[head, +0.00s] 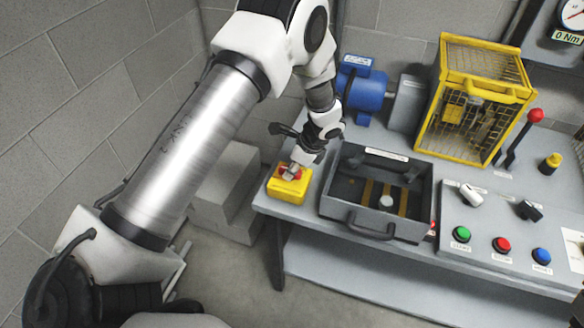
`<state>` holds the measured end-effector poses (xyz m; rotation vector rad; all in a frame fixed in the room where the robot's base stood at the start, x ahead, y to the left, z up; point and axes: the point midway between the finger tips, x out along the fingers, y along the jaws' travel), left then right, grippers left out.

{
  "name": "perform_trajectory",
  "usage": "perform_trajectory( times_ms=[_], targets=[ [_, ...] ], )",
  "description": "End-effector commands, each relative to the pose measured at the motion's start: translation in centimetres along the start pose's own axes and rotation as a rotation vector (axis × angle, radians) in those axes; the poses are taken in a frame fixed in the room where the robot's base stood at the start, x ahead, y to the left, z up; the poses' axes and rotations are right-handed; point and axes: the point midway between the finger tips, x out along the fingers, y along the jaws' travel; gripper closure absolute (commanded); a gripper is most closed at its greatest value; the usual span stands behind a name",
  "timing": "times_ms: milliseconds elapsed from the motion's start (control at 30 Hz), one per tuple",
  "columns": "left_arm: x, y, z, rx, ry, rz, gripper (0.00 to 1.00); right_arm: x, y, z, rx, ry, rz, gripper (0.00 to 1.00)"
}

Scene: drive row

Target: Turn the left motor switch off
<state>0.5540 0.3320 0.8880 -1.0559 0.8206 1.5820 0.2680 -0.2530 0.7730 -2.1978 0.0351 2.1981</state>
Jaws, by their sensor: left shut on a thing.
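My left gripper (291,171) points down onto a yellow box (288,191) with a red button (284,173) on its top, at the bench's left front corner. Its fingers are closed on the red button and partly hide it. On the sloped panel (470,218) at the right are two rotary switches: the left one has a pale handle (470,194), the right one a black handle (529,209). Their labels are too small to read. The left gripper is well away from both. My right gripper is not in view.
An open grey tray box (372,229) with a front handle stands between the yellow box and the panel. Behind are a blue motor (362,91) and a yellow cage (463,152). A red-knobbed lever (519,138) rises behind the panel. Green, red and blue buttons line its front.

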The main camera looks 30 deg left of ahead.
Motion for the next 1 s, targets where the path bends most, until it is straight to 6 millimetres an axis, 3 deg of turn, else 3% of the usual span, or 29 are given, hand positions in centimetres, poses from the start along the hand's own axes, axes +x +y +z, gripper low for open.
perform_trajectory(
  times_ms=[100, 133, 167, 200, 567, 1000],
  targets=[
    [0.0, 0.0, 0.0, -0.003, 0.001, 0.0, 1.0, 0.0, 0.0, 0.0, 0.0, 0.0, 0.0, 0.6],
    [0.0, 0.0, 0.0, -0.003, 0.001, 0.0, 0.62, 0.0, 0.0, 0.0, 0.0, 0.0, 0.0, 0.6],
    [0.0, 0.0, 0.0, -0.003, 0.001, 0.0, 0.52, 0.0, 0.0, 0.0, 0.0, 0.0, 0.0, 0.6],
    [0.0, 0.0, 0.0, -0.003, 0.001, 0.0, 0.48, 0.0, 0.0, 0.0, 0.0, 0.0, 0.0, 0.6],
    [-0.7, -0.1, 0.0, -0.002, 0.001, -0.002, 0.48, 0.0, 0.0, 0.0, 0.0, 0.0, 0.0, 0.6],
    [-10.5, -0.1, 0.0, -0.002, 0.0, -0.004, 0.48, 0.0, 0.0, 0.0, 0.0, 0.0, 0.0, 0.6]
  ],
)
